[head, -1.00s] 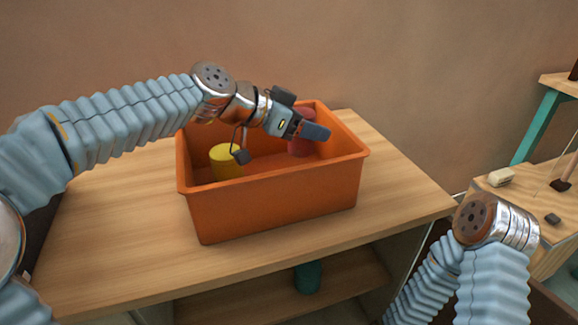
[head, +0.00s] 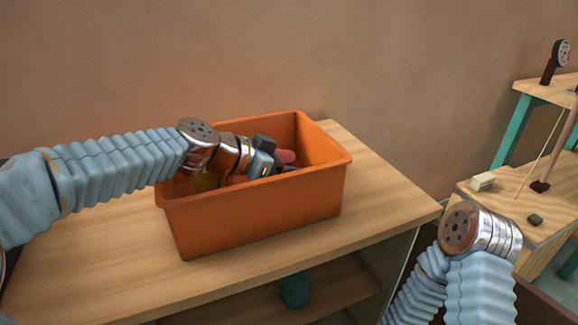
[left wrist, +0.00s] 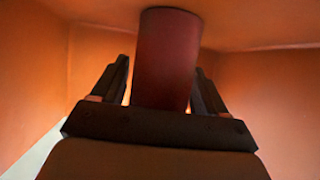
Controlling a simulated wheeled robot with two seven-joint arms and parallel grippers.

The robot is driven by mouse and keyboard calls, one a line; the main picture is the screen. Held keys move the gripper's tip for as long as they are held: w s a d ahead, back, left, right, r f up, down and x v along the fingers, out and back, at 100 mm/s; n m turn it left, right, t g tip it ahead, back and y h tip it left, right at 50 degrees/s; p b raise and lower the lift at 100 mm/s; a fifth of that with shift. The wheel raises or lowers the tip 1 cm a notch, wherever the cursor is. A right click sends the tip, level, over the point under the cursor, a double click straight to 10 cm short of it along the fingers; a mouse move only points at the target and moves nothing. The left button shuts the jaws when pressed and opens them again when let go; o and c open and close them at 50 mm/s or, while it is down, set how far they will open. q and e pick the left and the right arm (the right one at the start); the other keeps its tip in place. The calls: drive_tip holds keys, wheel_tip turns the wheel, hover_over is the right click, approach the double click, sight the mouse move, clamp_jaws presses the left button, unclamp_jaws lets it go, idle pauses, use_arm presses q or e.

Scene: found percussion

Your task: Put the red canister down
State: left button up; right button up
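The red canister (head: 286,156) is inside the orange bin (head: 265,212), mostly hidden behind my left gripper in the head view. In the left wrist view the red canister (left wrist: 167,60) stands ahead, between the two dark fingers of my left gripper (left wrist: 160,92). A gap shows between the left finger and the canister; the right finger is close to its side, and I cannot tell if it touches. My left gripper looks open around the canister, down inside the bin. My right wrist shows at the lower right, but its gripper is not visible.
A teal object (head: 295,290) is on the shelf below. Another bench (head: 510,190) stands at right.

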use_arm(q)
drive_tip(key=shift+o, duration=0.7)
drive_tip(key=shift+r, duration=0.25)
drive_tip(key=v, duration=0.7)
drive_tip(key=shift+s+a, duration=0.15)
drive_tip(key=shift+a, duration=0.05)
